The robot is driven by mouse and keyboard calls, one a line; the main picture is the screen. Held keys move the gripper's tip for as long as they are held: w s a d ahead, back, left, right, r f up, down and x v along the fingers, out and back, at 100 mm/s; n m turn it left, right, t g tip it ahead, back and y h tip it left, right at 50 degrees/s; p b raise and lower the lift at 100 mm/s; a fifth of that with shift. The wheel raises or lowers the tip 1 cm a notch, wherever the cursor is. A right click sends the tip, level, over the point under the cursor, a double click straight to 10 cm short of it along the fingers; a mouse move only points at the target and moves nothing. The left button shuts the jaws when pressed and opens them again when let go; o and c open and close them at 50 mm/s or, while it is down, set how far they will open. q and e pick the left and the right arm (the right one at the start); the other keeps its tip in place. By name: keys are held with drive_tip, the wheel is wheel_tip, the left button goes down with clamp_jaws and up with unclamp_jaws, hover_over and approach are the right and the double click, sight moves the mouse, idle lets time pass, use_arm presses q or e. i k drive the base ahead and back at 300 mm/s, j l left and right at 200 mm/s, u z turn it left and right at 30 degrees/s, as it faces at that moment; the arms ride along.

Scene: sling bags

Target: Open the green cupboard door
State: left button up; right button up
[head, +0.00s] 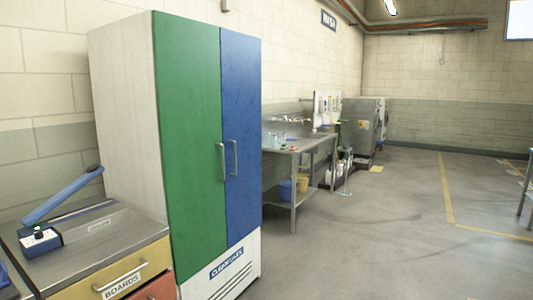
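The green cupboard door (188,140) is the left door of a tall white cupboard (118,120) in the head view. It looks shut, flush beside the blue door (242,135). The green door's vertical metal handle (222,161) is at its right edge, close to the blue door's handle (235,157). Neither of my grippers is in the head view, so their state and place are hidden.
A low cabinet (95,240) with a steel top, a yellow drawer marked BOARDS and a blue-armed device (62,195) stands at the left. A steel sink table (295,150) stands beyond the cupboard. Grey floor (380,235) at the right is clear.

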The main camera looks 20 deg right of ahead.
sight(187, 52)
drive_tip(key=z, duration=0.25)
drive_tip(key=i+l, duration=0.15)
drive_tip(key=i, duration=0.35)
drive_tip(key=i+l+z, duration=0.1)
drive_tip(key=i, duration=0.35)
